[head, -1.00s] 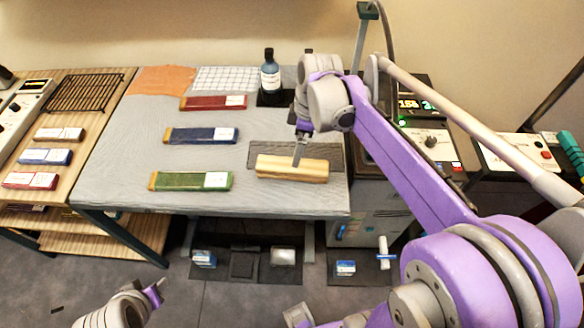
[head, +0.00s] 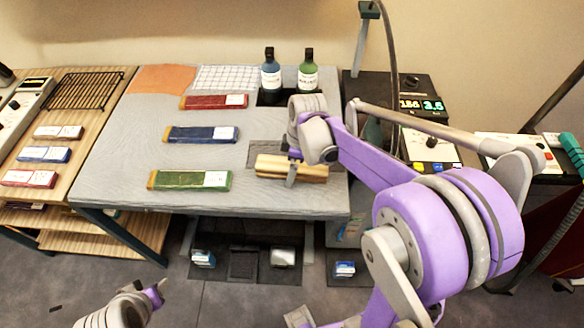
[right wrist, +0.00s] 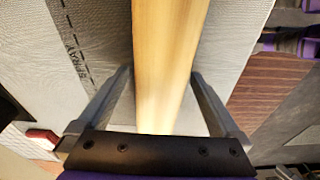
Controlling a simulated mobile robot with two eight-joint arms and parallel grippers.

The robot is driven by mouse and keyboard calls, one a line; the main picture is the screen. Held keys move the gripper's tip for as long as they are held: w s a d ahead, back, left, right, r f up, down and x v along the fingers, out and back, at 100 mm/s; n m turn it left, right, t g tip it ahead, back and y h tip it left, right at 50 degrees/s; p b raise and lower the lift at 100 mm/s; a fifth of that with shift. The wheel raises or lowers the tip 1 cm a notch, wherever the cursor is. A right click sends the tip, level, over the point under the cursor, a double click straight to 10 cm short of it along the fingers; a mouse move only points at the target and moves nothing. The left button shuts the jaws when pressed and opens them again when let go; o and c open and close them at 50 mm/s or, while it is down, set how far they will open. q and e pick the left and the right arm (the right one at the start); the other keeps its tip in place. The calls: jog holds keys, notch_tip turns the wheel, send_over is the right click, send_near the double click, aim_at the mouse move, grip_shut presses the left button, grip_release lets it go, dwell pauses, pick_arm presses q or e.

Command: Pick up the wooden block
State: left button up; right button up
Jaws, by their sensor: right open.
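The wooden block (head: 313,170) is a long pale bar lying at the right of the grey table, on or against a darker grey mat (head: 262,152). My right gripper (head: 291,175) points down at the block's middle and hides part of it. In the right wrist view the block (right wrist: 168,50) runs between the two spread fingers of my right gripper (right wrist: 160,78), with a gap visible on each side. The gripper is open. My left gripper (head: 154,293) is low at the left, away from the table; whether its jaws are open is unclear.
Green (head: 190,180), blue (head: 201,134) and red (head: 214,101) labelled bars lie left of the block. A blue-labelled bottle (head: 270,76) and a green bottle (head: 308,76) stand at the back. Instruments (head: 428,105) stand to the right. The table's front edge is close to the block.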

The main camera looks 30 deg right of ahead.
grip_shut()
dwell(0.4)
